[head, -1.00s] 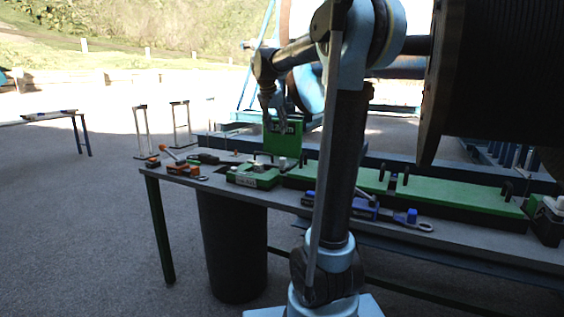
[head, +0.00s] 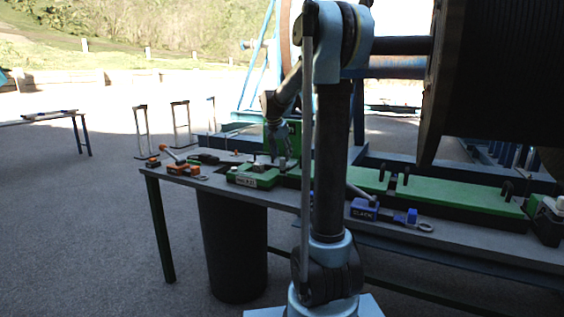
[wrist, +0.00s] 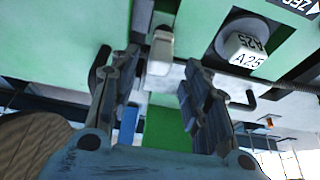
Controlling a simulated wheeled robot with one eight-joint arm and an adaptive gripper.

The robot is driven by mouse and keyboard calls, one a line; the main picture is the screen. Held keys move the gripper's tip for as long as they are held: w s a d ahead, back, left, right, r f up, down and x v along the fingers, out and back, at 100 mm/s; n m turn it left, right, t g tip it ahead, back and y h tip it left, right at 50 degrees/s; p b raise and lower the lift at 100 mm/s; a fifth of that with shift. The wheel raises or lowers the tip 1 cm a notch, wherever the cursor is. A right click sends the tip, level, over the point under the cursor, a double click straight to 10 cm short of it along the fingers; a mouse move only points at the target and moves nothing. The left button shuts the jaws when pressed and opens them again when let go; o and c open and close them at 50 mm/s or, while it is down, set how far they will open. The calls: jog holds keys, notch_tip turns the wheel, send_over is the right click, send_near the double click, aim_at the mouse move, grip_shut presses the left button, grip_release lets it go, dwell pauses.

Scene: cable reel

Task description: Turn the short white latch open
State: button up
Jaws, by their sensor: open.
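The short white latch (wrist: 161,48) shows in the wrist view as a small pale block with a rounded end, set against a green panel (wrist: 200,18). It lies just beyond and between the fingertips of my gripper (wrist: 161,68), which is open with nothing held. Contact cannot be told. In the head view my gripper (head: 277,150) points down, low over the green fixture (head: 252,178) on the bench. The latch cannot be made out clearly there.
A white block marked A25 (wrist: 246,52) sits right of the latch, near a black hooked rod (wrist: 240,102). On the bench (head: 220,185) stand an orange-handled tool (head: 182,168) and a blue box marked SLACK (head: 364,209). The large dark reel (head: 495,95) fills the upper right.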

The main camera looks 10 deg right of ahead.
aim_at(283, 158)
jog(key=shift+x, duration=1.7)
jog(key=shift+c, duration=0.5)
grip_shut()
